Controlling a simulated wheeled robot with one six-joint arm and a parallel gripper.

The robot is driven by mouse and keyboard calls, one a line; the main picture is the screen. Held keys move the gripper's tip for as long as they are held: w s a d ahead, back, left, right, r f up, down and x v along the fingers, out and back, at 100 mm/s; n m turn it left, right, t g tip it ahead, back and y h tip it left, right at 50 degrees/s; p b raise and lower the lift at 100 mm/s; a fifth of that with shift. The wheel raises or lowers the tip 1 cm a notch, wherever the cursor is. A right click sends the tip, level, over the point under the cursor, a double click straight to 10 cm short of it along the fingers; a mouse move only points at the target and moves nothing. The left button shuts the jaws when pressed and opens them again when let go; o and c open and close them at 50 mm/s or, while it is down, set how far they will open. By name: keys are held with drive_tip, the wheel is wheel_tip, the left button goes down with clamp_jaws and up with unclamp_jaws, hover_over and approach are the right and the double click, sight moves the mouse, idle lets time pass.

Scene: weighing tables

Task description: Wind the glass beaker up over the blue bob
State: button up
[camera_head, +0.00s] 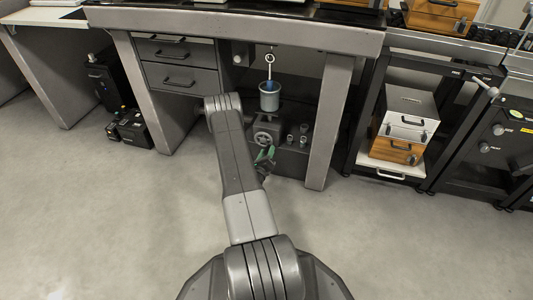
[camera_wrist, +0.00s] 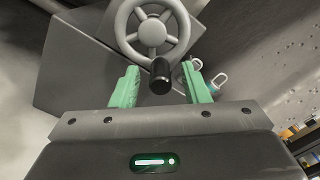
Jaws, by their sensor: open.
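The glass beaker (camera_head: 269,101) stands on top of a grey jack box (camera_head: 266,125) under the table. The blue bob (camera_head: 269,86) hangs from a rod with a ring above it, its lower part at the beaker's mouth. A handwheel (camera_head: 262,137) is on the front of the box. In the wrist view the handwheel (camera_wrist: 155,30) shows large, with a black crank knob (camera_wrist: 160,76) pointing toward me. My gripper (camera_head: 265,155) is open, its green fingers (camera_wrist: 161,82) on either side of the knob with gaps, not clamping it.
Several small metal weights (camera_head: 301,135) stand right of the box. Table legs (camera_head: 329,120) and a drawer unit (camera_head: 179,67) flank the space. The grey floor (camera_head: 380,245) in front is clear.

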drive_tip(key=p+v, duration=0.4)
drive_tip(key=v, duration=0.9)
drive_tip(key=shift+s, duration=0.3)
drive_tip(key=shift+a, duration=0.1)
